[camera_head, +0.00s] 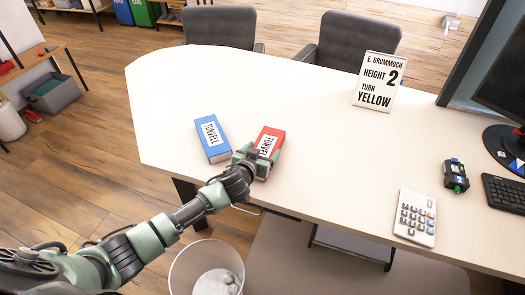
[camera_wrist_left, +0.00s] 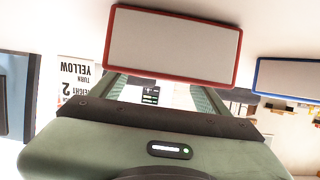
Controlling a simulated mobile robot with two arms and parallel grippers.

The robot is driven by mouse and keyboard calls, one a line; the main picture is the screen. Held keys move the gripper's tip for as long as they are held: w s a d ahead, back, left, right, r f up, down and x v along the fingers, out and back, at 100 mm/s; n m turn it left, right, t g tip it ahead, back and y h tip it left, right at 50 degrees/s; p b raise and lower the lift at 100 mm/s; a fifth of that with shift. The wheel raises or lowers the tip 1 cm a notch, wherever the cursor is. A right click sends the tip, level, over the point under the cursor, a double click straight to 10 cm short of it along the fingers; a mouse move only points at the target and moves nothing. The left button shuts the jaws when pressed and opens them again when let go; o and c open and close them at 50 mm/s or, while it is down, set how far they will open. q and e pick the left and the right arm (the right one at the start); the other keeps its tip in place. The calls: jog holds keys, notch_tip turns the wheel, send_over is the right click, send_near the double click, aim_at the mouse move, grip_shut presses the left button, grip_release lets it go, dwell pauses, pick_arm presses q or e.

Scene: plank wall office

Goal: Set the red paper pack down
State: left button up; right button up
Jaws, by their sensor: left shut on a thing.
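The red paper pack (camera_head: 272,136) with a white TUNVELL label is at the front edge of the white desk (camera_head: 310,180). My left gripper (camera_head: 262,158) is shut on its near end. I cannot tell whether the pack touches the desk top. In the left wrist view the end of the red pack (camera_wrist_left: 172,45) shows as a pale face with a red rim, just beyond the fingers of my left gripper (camera_wrist_left: 165,92). My right gripper is not in view.
A blue paper pack (camera_head: 212,140) lies just left of the red one. A sign (camera_head: 378,82) stands at the back; a calculator (camera_head: 414,218), a small dark device (camera_head: 455,175) and a keyboard (camera_head: 503,193) are at right. A bin (camera_head: 207,268) stands below. The desk's middle is clear.

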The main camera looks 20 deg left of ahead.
pick_arm(q)
jog(key=o, duration=1.9)
jog(key=shift+f, duration=0.1)
jog(key=shift+r, duration=0.2)
jog(key=shift+s, duration=0.3)
jog(key=v, duration=1.1)
jog(key=shift+s+r, duration=0.15)
jog(key=shift+r, duration=0.05)
